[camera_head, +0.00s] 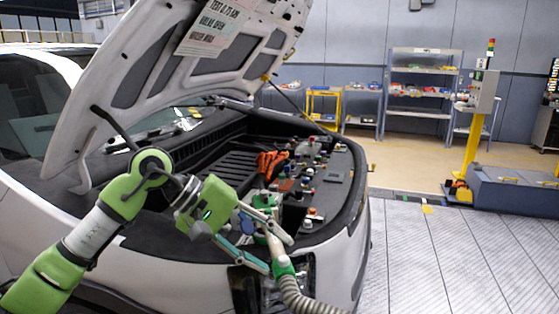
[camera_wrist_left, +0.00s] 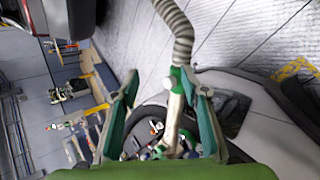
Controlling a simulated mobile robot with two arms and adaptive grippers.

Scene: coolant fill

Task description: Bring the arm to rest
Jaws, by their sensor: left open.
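My left gripper (camera_head: 280,256) is open at the front edge of the white car's engine bay, with my green left arm coming in from the left. In the left wrist view its two teal fingers (camera_wrist_left: 168,83) stand apart. A pale nozzle with a green collar (camera_wrist_left: 175,100) shows between them, nearer the right-hand finger; I cannot tell whether it touches. The nozzle (camera_head: 274,246) also shows at the gripper in the head view, with a grey ribbed hose (camera_head: 294,296) running down from it. Its lower end is not clear. My right gripper is not in view.
The raised hood (camera_head: 130,85) stands over the car above my arm. Orange gloves (camera_head: 270,163) and several small caps lie in the engine bay. Shelves (camera_head: 420,95) and a yellow-posted control box (camera_head: 478,100) stand at the back. The floor right of the car is clear.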

